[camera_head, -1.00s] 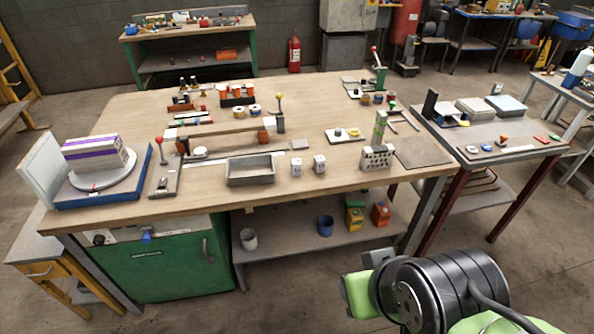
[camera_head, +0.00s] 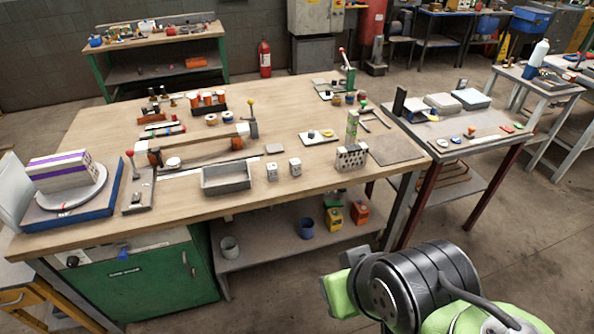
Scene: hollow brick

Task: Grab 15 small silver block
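Two small pale silver blocks stand upright side by side near the front of the large wooden workbench in the head view: a left one (camera_head: 272,172) and a right one (camera_head: 295,168). Each has small dark markings on its front, too small to read. They stand apart, just right of a grey open tray (camera_head: 226,178). A part of my arm, black and green, fills the lower right, in front of the bench and well away from the blocks. My gripper is not in view.
A perforated metal block (camera_head: 351,158) and a dark flat plate (camera_head: 396,150) lie right of the silver blocks. A turntable with a striped block (camera_head: 62,172) is at the left. A side table (camera_head: 467,128) stands at the right. Floor at the lower right is open.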

